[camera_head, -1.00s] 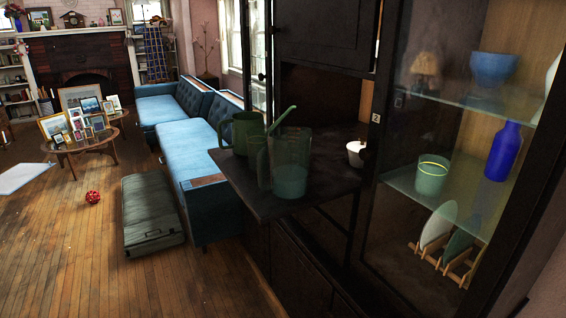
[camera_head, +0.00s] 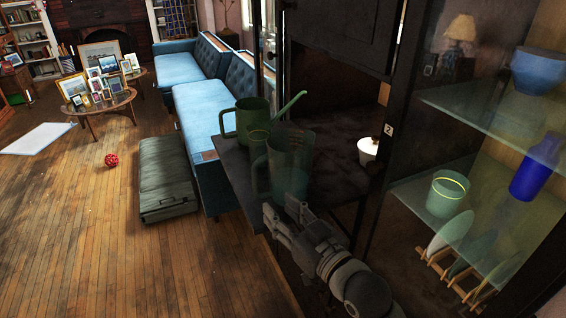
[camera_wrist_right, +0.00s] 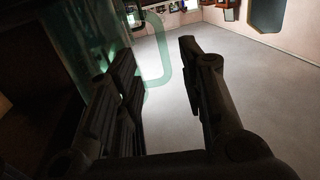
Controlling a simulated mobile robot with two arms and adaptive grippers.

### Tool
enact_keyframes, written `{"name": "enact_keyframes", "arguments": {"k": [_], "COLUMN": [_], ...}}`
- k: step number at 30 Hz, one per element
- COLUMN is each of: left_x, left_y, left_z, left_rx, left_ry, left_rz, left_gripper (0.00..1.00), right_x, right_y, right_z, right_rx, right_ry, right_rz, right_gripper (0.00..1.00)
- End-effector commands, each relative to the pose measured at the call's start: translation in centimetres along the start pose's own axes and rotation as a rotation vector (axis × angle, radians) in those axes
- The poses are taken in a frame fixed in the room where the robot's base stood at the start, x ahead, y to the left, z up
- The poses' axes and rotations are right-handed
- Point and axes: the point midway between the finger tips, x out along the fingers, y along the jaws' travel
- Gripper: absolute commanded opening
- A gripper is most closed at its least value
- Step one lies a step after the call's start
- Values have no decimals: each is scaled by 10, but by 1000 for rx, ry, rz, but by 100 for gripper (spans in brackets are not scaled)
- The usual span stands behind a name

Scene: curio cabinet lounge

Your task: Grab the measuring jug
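The measuring jug (camera_head: 292,168) is clear greenish plastic and stands upright on the dark fold-out shelf of the cabinet. Its handle (camera_head: 257,174) points left. In the right wrist view the jug (camera_wrist_right: 88,35) fills the upper left, with its handle (camera_wrist_right: 160,62) seen beyond and between the fingers. My right gripper (camera_head: 281,208) is just below and in front of the jug in the head view. In the wrist view the gripper (camera_wrist_right: 158,54) has its fingers apart, with nothing held. I cannot tell whether it touches the jug. My left gripper is out of view.
A green watering can (camera_head: 252,117) stands close behind the jug, its spout pointing right. A small white pot (camera_head: 367,150) is deeper in the cabinet. Glass shelves on the right hold a green tumbler (camera_head: 446,194) and a blue bottle (camera_head: 536,168). A grey case (camera_head: 167,180) lies on the floor.

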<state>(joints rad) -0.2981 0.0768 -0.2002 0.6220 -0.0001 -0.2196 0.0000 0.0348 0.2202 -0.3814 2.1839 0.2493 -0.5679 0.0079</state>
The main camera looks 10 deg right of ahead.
Motion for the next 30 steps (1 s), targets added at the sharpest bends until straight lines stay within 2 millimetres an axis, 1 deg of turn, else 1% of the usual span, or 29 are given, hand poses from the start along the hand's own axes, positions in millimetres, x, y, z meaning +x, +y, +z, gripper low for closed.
{"name": "enact_keyframes", "arguments": {"k": [1,4,9,12,17,20,25,30], "left_x": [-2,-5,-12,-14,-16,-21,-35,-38], "left_y": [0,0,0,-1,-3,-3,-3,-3], "left_z": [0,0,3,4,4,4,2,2], "left_rx": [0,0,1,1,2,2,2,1], "left_ry": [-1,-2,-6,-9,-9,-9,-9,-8], "left_rz": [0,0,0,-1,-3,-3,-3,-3], "left_gripper": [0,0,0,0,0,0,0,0], "right_x": [-1,7,33,45,54,62,85,101], "right_y": [-3,-4,-4,-4,-4,-3,0,0], "right_z": [-9,-15,-16,-16,-16,-18,-24,-22], "right_rx": [-3,-2,-2,-2,-3,-3,-2,-3], "right_ry": [12,21,21,20,21,19,19,20], "right_rz": [-6,-11,-10,-9,-10,-9,-10,-10], "right_gripper": [37,37,37,37,37,37,37,37]}}
